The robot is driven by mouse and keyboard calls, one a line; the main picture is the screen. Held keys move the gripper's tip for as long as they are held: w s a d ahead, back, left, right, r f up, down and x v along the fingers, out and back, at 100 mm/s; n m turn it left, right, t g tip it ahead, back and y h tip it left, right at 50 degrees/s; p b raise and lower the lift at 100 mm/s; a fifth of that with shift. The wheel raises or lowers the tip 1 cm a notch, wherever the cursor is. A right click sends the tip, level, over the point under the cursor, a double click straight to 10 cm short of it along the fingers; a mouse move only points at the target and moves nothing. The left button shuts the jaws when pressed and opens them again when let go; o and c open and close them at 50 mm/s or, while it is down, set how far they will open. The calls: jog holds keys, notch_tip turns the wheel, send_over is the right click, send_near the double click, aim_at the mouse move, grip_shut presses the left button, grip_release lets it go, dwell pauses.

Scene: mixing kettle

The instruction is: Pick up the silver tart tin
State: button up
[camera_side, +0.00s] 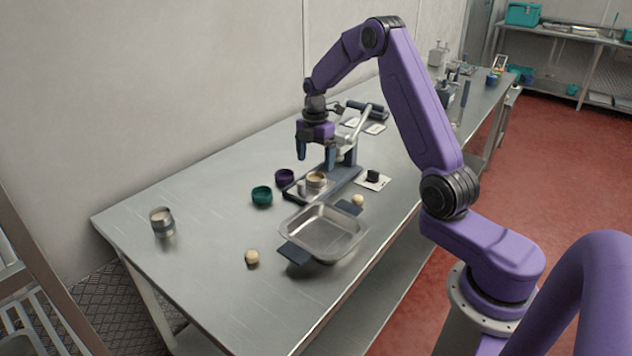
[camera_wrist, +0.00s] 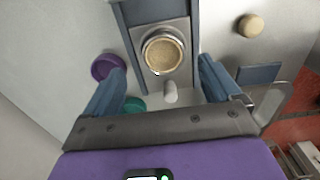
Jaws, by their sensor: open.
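A small round silver tin (camera_side: 316,180) filled with something tan sits on the base plate of a press (camera_side: 340,181). It also shows in the wrist view (camera_wrist: 163,53), upright, with a bright metal rim. My gripper (camera_side: 316,157) is open and empty, pointing down above the tin and apart from it. In the wrist view its two fingers (camera_wrist: 162,67) stand to either side of the press plate, with the tin between and beyond them. Another silver tin or stack of tins (camera_side: 162,223) with a pale top stands alone at the table's left.
A purple cup (camera_side: 284,178) and a teal cup (camera_side: 261,196) stand left of the press. A metal tray (camera_side: 325,231) with dark handles lies in front. Tan balls lie at the front (camera_side: 252,257) and right (camera_side: 358,200). The press lever rises close behind my gripper. The table's left is mostly clear.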

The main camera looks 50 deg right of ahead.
aim_at(316, 172)
jog(key=f, duration=0.5)
jog(key=shift+s+a, duration=0.15)
jog(key=shift+s, duration=0.1)
jog(key=shift+c, duration=0.3)
jog(key=shift+r, duration=0.1)
jog(key=c, duration=1.1)
jog(key=shift+o, duration=0.2)
